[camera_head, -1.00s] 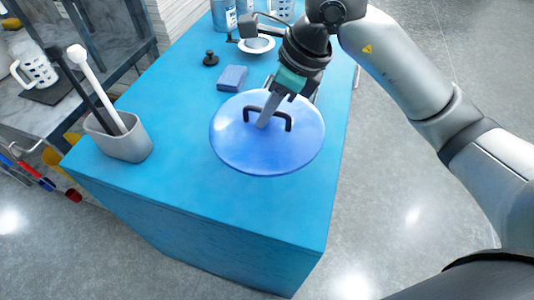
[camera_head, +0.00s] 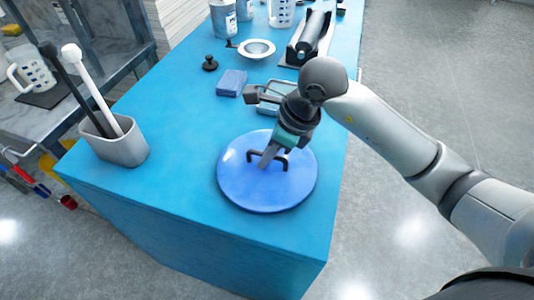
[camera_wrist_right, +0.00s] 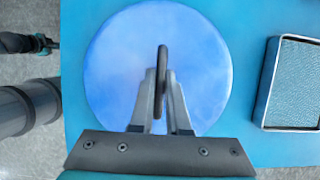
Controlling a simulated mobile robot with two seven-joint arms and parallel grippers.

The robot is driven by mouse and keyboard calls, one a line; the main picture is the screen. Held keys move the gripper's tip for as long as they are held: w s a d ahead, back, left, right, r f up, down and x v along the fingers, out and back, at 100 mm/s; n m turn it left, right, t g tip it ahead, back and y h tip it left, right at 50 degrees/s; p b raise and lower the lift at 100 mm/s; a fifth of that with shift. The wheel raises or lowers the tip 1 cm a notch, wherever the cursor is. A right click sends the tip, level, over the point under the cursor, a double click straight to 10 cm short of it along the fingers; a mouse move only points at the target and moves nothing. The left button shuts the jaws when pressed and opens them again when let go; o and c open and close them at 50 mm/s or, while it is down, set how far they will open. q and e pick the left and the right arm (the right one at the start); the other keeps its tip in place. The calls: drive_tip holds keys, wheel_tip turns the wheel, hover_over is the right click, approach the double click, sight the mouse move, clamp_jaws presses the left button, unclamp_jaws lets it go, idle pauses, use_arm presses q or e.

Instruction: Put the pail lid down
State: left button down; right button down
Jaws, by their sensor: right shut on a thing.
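The pail lid (camera_head: 262,192) is a round blue disc with a dark arched handle. In the head view it is at the near right part of the blue table (camera_head: 180,205), looking flat on or very close to the top; I cannot tell whether it touches. My right gripper (camera_head: 268,160) reaches down over it and is shut on the handle. In the right wrist view the lid (camera_wrist_right: 110,75) lies below the fingers, and the handle stands between the fingertips (camera_wrist_right: 160,90). My left gripper is not in view.
A grey holder (camera_head: 118,148) with two long-handled tools stands at the left edge. A blue sponge (camera_head: 231,82), a tray (camera_head: 270,103), a dark knob (camera_head: 210,62), a white bowl (camera_head: 257,48) and a roller device (camera_head: 308,40) lie farther back. The table's near left top is clear.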

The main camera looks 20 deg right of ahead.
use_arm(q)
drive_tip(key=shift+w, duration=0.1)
use_arm(e)
drive_tip(key=c, duration=1.3)
unclamp_jaws()
drive_tip(key=shift+f, duration=0.1)
drive_tip(key=shift+c, duration=0.2)
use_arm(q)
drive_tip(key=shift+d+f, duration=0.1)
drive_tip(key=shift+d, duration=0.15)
use_arm(e)
drive_tip(key=o, duration=0.4)
drive_tip(key=shift+o, duration=0.2)
drive_tip(key=shift+r, duration=0.2)
drive_tip(key=p+v, duration=0.2)
drive_tip(key=v, duration=0.8)
drive_tip(key=shift+s+d+r, duration=0.15)
drive_tip(key=shift+r, duration=0.15)
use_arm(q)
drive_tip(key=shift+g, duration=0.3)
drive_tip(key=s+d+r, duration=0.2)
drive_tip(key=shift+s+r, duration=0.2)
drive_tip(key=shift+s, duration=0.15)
use_arm(e)
drive_tip(key=shift+s+d+r, duration=0.15)
drive_tip(key=shift+d+r, duration=0.05)
drive_tip(key=shift+r, duration=0.35)
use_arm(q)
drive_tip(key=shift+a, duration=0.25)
